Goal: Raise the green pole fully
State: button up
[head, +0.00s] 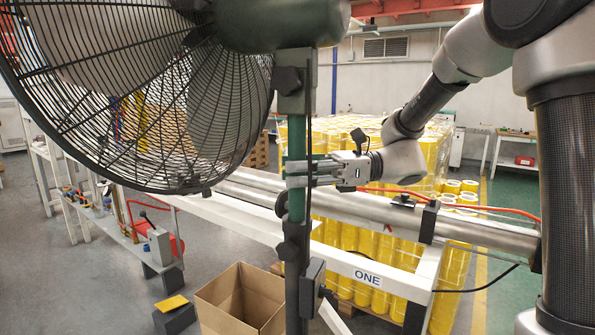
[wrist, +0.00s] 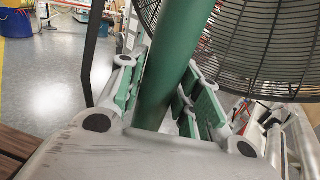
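The green pole (head: 297,145) stands upright in the middle of the head view, below the motor housing of a large caged fan (head: 135,85). Its lower end enters a dark clamp (head: 294,250). My gripper (head: 300,173) reaches in from the right, level with the lower part of the pole. The pads' far contact is partly hidden by the pole.
A silver horizontal tube (head: 355,208) and a white frame marked ONE (head: 367,277) pass behind the pole. An open cardboard box (head: 240,300) stands on the floor below. Yellow rolls (head: 360,265) are stacked behind. A low bench (head: 125,235) stands left.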

aim_at(298, 109)
grip_shut()
notch_tip(298, 109, up, 12)
jog(key=shift+r, duration=0.1)
jog(key=o, duration=0.6)
grip_release()
jog(key=shift+o, duration=0.2)
jog(key=shift+d, duration=0.1)
jog(key=w+d, duration=0.1)
jog(key=d, duration=1)
jog(key=shift+w+d, duration=0.3)
jog(key=shift+d, duration=0.1)
